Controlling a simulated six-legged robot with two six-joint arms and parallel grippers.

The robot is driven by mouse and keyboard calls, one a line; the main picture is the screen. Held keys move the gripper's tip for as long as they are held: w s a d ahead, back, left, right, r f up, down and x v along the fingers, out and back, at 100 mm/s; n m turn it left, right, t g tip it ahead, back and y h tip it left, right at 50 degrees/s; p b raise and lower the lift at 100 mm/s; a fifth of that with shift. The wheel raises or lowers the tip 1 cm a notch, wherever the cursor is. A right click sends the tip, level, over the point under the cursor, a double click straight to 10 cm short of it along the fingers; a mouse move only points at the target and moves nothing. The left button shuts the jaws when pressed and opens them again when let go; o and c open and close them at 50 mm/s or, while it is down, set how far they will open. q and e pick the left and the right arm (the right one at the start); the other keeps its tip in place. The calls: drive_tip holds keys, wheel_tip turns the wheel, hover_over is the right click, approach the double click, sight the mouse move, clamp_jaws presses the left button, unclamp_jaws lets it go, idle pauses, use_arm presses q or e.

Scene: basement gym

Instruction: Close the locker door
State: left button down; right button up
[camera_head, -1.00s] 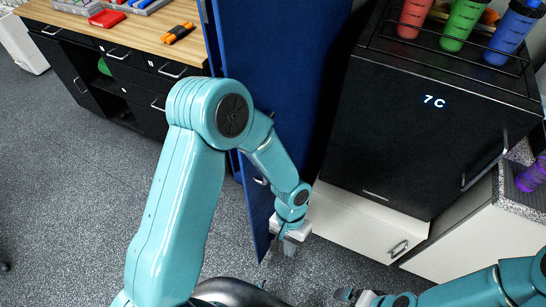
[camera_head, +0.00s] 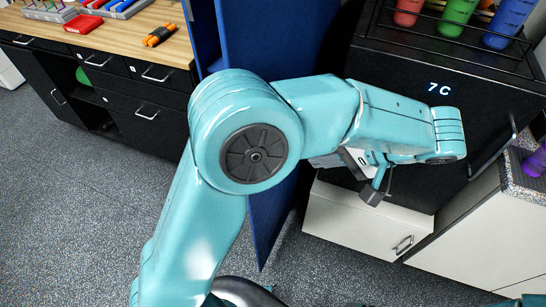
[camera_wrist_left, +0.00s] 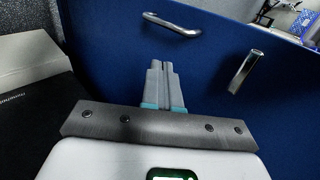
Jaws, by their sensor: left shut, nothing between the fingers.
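The locker's blue door (camera_head: 272,215) stands open in the head view, jutting toward me beside the black fridge. My left arm crosses in front of it and hides its middle. My left gripper (camera_head: 376,188) is to the right of the door, in front of the fridge's lower part. In the left wrist view the gripper (camera_wrist_left: 162,82) is shut and empty, pointing toward the blue door surface (camera_wrist_left: 110,55). A silver handle (camera_wrist_left: 172,24) and a second metal handle (camera_wrist_left: 245,70) are on the blue surface ahead. I cannot tell whether the fingertips touch it.
The black fridge (camera_head: 420,75), with bottles in a rack on top, stands close on the right above a white drawer (camera_head: 360,220). A wood-topped workbench (camera_head: 120,45) is at the left. The speckled floor at the left is open.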

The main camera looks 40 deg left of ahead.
use_arm(q)
drive_tip(key=a+r+p+x, duration=0.1)
drive_tip(key=a+r+x, duration=0.1)
drive_tip(key=x, duration=1)
drive_tip(key=shift+s+a, duration=0.2)
drive_tip(key=shift+s, duration=0.1)
drive_tip(key=shift+f, duration=0.15)
drive_tip(key=shift+a, duration=0.1)
